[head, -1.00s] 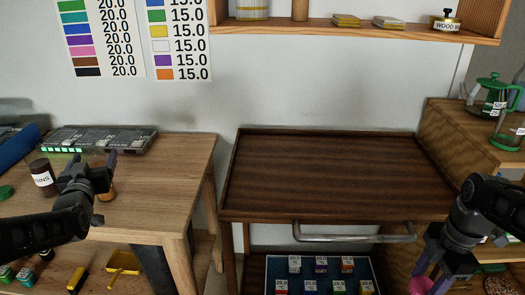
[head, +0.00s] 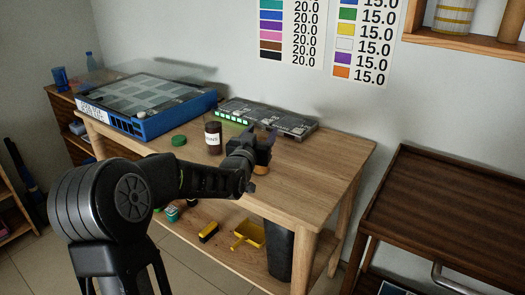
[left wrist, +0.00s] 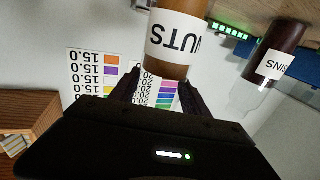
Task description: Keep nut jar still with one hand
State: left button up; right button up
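The nut jar (left wrist: 175,50) is brown with a white label, part of which reads "UTS". It fills the upper middle of the left wrist view, inverted there, its end at the tips of my left gripper (left wrist: 161,78). In the head view the left gripper (head: 262,142) is over the wooden table, and a small orange-brown part of the jar (head: 262,169) shows below it. The gripper's fingers stand apart, one on each side of the jar's end. I see no clear grip on it. My right gripper is out of view.
A dark labelled raisin jar (head: 213,138) stands left of the gripper, with a green lid (head: 179,140) beside it. Behind are a grey lit organizer (head: 265,118) and a blue case (head: 150,105). A dark wooden cart (head: 440,215) stands to the right with a clear top.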

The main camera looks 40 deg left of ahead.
aim_at(261, 117)
pick_arm(q)
grip_shut()
dwell(0.3)
jog(key=shift+r, duration=0.15)
dwell(0.3)
notch_tip(261, 117, up, 10)
jog(key=shift+f+p, duration=0.1)
jog(key=shift+p, duration=0.45)
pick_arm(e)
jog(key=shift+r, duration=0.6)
